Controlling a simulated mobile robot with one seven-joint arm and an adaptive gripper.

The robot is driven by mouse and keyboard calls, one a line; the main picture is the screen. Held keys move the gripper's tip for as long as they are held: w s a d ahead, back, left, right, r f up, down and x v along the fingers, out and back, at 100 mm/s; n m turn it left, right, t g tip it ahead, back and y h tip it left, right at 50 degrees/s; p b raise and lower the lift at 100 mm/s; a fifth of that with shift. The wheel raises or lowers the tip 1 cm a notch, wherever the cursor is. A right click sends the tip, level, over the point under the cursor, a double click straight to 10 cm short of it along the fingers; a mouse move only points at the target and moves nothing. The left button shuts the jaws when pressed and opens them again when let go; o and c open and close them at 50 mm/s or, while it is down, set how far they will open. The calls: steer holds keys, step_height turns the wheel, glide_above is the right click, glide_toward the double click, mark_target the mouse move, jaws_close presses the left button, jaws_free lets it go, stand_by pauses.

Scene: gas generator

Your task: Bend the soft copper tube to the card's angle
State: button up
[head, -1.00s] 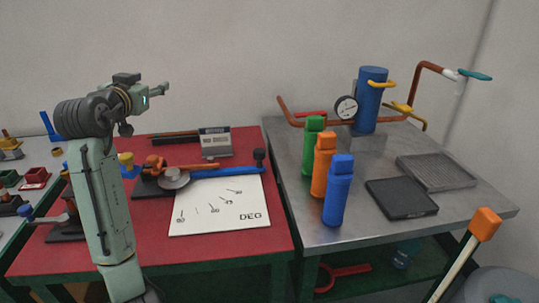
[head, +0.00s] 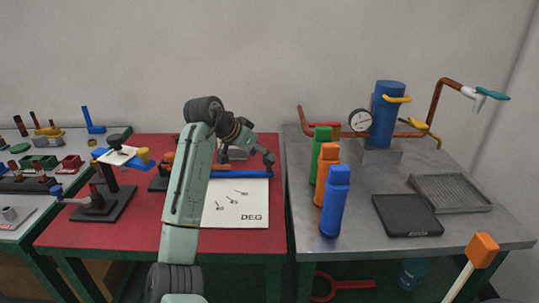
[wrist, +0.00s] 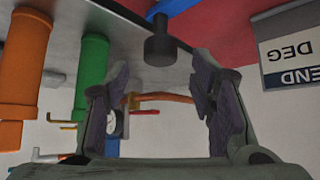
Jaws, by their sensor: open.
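The bender's blue lever (head: 243,174) lies across the red bench behind the white angle sheet (head: 245,212) marked DEG. It also shows at the top of the wrist view (wrist: 190,6), with its black end knob (wrist: 160,45). My gripper (head: 269,160) is at the lever's right end, open and empty. In the wrist view my gripper's fingers (wrist: 152,82) stand apart, with the knob beyond them; contact is not visible. The grey angle card (head: 237,154) stands behind my arm; its face (wrist: 292,50) reads "END DEG", the number out of view. My arm hides most of the bender and copper tube.
Green, orange and blue bottles (head: 334,205) stand on the steel table (head: 300,220) to the right. A blue cylinder (head: 386,115) with gauge and pipes stands behind them. A black stand with a plate (head: 100,205) is on the bench's left.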

steer(key=p+x, duration=0.1)
steer(key=x, duration=0.4)
jaws_close()
stand_by(0.7)
